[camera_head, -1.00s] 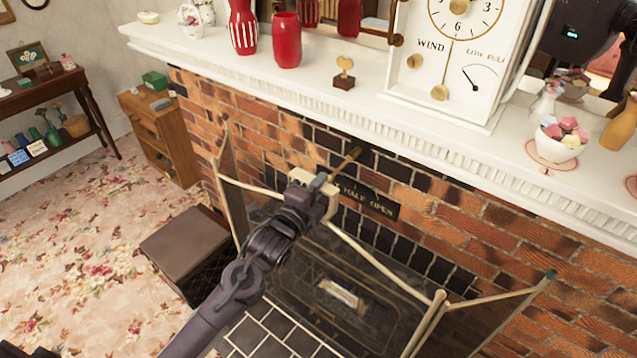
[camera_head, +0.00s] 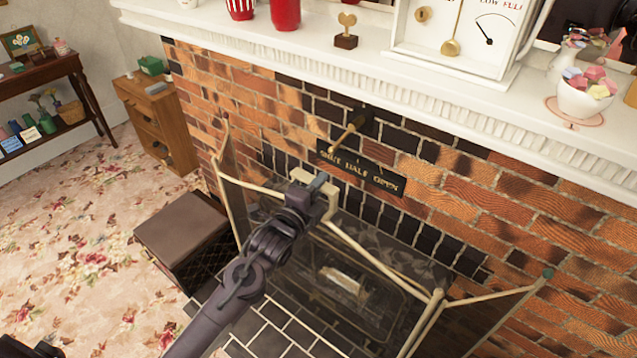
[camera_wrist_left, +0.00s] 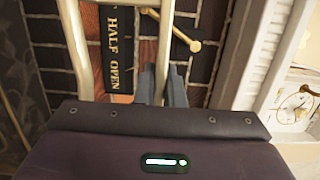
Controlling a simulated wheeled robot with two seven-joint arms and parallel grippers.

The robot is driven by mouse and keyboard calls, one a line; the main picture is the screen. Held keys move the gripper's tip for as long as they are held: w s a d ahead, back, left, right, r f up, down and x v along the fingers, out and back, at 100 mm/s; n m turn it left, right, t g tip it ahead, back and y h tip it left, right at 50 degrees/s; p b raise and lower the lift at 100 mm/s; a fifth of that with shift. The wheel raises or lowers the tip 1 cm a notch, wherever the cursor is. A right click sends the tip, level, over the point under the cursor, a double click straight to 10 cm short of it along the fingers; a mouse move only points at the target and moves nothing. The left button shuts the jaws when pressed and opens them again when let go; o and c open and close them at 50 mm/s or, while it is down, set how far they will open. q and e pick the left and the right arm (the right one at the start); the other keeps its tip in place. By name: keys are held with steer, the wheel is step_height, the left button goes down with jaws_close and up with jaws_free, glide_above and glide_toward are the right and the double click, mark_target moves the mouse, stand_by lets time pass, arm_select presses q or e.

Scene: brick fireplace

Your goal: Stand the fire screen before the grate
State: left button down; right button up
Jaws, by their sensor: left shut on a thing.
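The fire screen (camera_head: 388,271) is a folding one with a cream frame and dark see-through panels. It is upright in front of the brick fireplace, with its side wings angled. My left gripper (camera_head: 322,187) is shut on the cream handle at its top middle. In the left wrist view, the gripper fingers (camera_wrist_left: 162,85) are at a cream bar (camera_wrist_left: 166,45). Through the middle panel I see a dark shape with a pale patch; I cannot make out the grate clearly. The screen's feet are hidden or unclear. My right gripper is not in view.
A brown-topped box (camera_head: 180,225) stands just left of the screen. A brass lever (camera_head: 347,135) and a black sign (camera_head: 361,174) are on the wall behind it. The white mantel (camera_head: 390,85) overhangs, bearing vases and a clock. Dark hearth tiles (camera_head: 270,332) lie in front.

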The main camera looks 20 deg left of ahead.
arm_select(q)
step_height(320, 180, down, 2)
steer(key=b, duration=0.8)
glide_above(313, 240)
steer(key=w, duration=0.4)
step_height(313, 240, down, 9)
steer(key=shift+s+d+f+b, duration=0.15)
steer(key=shift+f+b, duration=0.3)
steer(key=shift+f, duration=0.35)
steer(key=shift+f+b, duration=0.95)
steer(key=shift+f, duration=0.65)
stand_by(0.8)
steer(key=shift+s, duration=0.1)
stand_by(0.5)
steer(key=c, duration=1.5)
jaws_free()
steer(key=shift+s+d, duration=0.1)
steer(key=o, duration=0.3)
steer(key=shift+s+f, duration=0.1)
steer(key=shift+f, duration=0.45)
steer(key=shift+o, duration=0.4)
steer(key=shift+r, duration=0.15)
